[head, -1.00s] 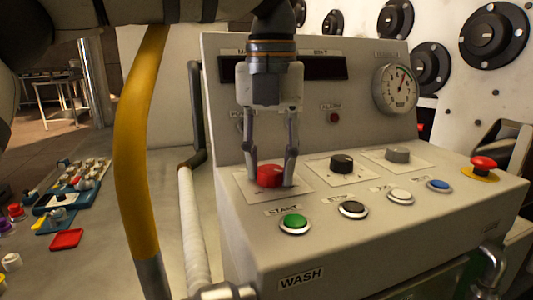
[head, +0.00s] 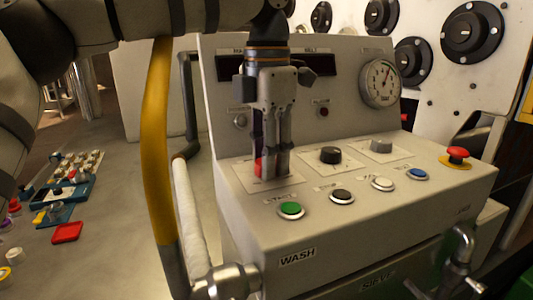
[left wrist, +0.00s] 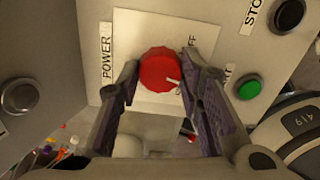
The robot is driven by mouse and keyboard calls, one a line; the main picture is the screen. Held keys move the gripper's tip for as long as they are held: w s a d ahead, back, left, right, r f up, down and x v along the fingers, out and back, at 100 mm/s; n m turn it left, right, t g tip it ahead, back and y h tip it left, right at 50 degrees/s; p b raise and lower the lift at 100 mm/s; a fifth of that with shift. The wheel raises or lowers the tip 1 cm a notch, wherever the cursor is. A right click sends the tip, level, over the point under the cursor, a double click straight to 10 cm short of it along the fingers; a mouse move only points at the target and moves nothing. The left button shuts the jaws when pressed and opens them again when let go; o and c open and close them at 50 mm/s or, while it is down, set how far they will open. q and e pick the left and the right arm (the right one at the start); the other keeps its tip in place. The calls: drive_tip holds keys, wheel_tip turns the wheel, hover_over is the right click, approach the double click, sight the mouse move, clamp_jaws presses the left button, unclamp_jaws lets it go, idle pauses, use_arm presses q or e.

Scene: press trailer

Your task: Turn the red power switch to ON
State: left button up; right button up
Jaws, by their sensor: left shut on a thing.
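The red power switch (head: 258,168) is a round ribbed knob on a white plate on the sloped control panel. In the left wrist view the knob (left wrist: 158,70) sits between the two fingers, with a white mark at its lower right edge. The word POWER shows left of it, and partly hidden letters ending in FF show to its right. My left gripper (head: 271,172) points down and is shut on the knob, its fingers hiding most of it in the head view. My right gripper is not in view.
Black (head: 330,155) and grey (head: 381,146) knobs sit right of the switch. Green (head: 291,210), black, white and blue buttons line the front edge, with a red emergency button (head: 457,155) at right. A yellow post (head: 156,150) stands left of the panel.

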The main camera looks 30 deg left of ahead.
use_arm(q)
drive_tip(key=m, duration=0.6)
drive_tip(key=shift+m, duration=0.3)
idle(0.5)
drive_tip(key=o, duration=1.2)
drive_tip(key=shift+r, duration=0.1)
wheel_tip(320, 180, up, 12)
drive_tip(key=shift+f, duration=0.1)
